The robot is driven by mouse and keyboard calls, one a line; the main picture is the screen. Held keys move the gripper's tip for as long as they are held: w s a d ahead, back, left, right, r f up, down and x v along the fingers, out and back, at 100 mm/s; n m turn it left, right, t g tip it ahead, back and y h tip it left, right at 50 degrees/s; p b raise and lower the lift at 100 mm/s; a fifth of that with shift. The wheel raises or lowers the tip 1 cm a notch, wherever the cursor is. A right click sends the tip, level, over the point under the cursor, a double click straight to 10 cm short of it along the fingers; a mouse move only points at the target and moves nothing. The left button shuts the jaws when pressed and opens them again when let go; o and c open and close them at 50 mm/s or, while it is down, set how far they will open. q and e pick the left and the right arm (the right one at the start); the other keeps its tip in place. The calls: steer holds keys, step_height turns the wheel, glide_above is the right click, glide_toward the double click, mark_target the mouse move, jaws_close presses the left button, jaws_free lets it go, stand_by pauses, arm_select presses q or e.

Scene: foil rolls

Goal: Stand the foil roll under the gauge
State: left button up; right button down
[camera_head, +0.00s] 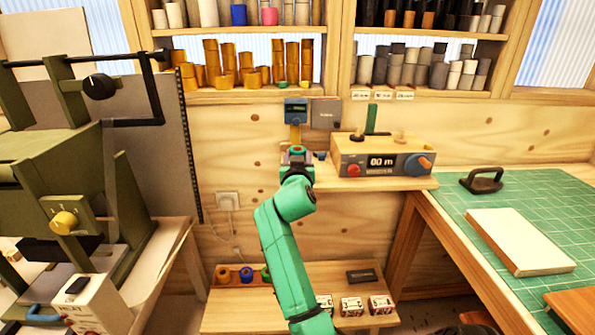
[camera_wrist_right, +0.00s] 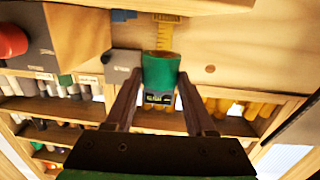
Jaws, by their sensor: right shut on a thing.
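My right gripper (camera_head: 297,152) is in front of the wall gauge, low near the small wall shelf. In the right wrist view, the fingers (camera_wrist_right: 160,78) are shut on a green foil roll (camera_wrist_right: 160,70) with a brown end. The gauge has a blue box (camera_head: 296,107) with a yellow scale (camera_head: 295,133) hanging below it. In the wrist view, which is upside down, the scale (camera_wrist_right: 166,36) shows beyond the roll and the blue box (camera_wrist_right: 158,98) is partly behind it. In the head view the gripper hides most of the roll. I cannot tell whether it touches the shelf.
A device reading "00 m" (camera_head: 382,163) stands on the wall shelf (camera_head: 400,183), right of the gripper. A grey box (camera_head: 326,114) is beside the gauge. Orange (camera_head: 222,273) and blue (camera_head: 246,274) rolls stand on the low bench (camera_head: 235,310). A green machine (camera_head: 60,170) fills the left.

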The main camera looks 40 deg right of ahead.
step_height(320, 180, down, 4)
steer(key=shift+f, duration=0.15)
steer(key=shift+f+b, duration=0.25)
steer(key=shift+b, duration=0.2)
steer(key=shift+c, duration=1.2)
jaws_free()
steer(key=shift+r, duration=0.2)
